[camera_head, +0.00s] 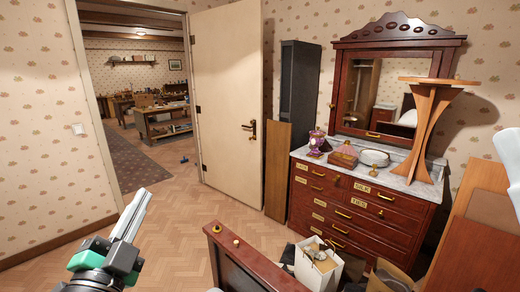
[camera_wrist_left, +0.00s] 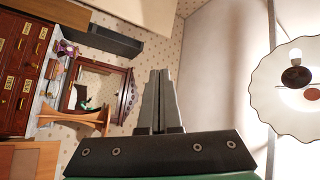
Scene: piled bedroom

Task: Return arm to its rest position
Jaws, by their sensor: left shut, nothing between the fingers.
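My left gripper (camera_head: 135,212) comes in at the lower left in the head view. Its two grey fingers are together and point up and slightly right, over the wooden floor. In the left wrist view my left gripper (camera_wrist_left: 160,78) is also shut, with nothing between the fingers. That view is turned sideways, with the pale ceiling to the right of the fingers. A white limb-like part at the right edge of the head view is cut off, and I cannot see a right gripper.
An open door (camera_head: 230,90) leads to a workshop room. A dresser (camera_head: 345,215) with mirror and wooden stand (camera_head: 432,125) is at the right. A bed-like wooden board (camera_head: 255,262) and white box (camera_head: 318,272) are in front. A ceiling lamp (camera_wrist_left: 275,98) hangs near the gripper in the wrist view.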

